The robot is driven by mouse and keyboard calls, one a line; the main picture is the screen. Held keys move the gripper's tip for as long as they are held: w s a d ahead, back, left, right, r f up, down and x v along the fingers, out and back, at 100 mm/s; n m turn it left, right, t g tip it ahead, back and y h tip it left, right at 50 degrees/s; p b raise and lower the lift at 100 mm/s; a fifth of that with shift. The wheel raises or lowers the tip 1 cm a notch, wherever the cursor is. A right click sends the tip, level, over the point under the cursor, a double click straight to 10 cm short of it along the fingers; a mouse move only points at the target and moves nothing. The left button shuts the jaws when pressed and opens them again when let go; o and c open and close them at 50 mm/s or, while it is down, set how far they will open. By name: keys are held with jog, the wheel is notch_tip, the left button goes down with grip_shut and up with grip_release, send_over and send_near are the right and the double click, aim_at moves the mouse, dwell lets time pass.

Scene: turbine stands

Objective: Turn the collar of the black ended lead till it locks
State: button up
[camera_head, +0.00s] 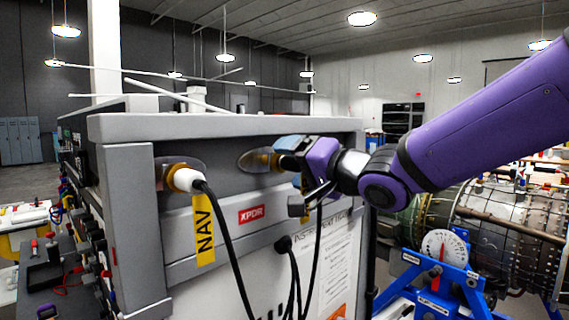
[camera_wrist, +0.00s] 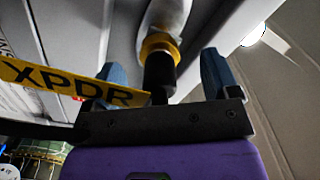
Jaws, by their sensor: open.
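The black ended lead (camera_wrist: 160,78) is at the right-hand socket of the grey cabinet, with a yellow collar (camera_wrist: 160,45) against the metal socket plate. A yellow XPDR tag (camera_wrist: 60,82) hangs from it. In the wrist view my gripper (camera_wrist: 165,76) is open, its blue fingers on either side of the black end, with gaps visible. In the head view my gripper (camera_head: 285,155) reaches in from the right and hides most of that lead; the right-hand socket plate (camera_head: 248,160) shows beside it. Whether the collar is locked cannot be seen.
A white ended lead (camera_head: 184,179) with a yellow NAV tag (camera_head: 204,230) sits in the left-hand socket. Black cables hang down the cabinet front. A blue stand with a dial (camera_head: 443,248) and a turbine are at right.

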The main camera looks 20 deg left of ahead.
jog(key=shift+v, duration=1.85)
